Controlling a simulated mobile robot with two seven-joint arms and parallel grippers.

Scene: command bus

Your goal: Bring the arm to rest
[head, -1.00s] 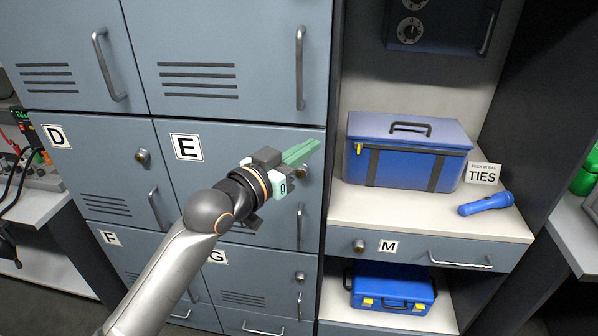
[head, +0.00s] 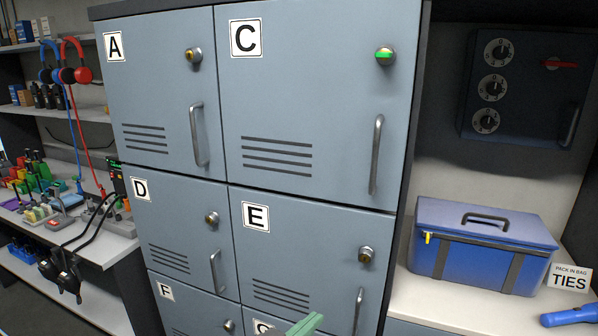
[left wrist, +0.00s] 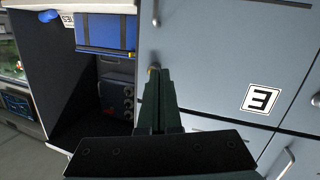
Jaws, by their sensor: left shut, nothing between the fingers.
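My right gripper is not in view.
Grey lockers A (head: 150,90), C (head: 310,100) and D (head: 180,220) look closed. A blue bag (head: 480,245) and blue flashlight (head: 570,317) lie on the right shelf, below a dark dial box (head: 525,85). A cluttered bench (head: 105,240) stands left.

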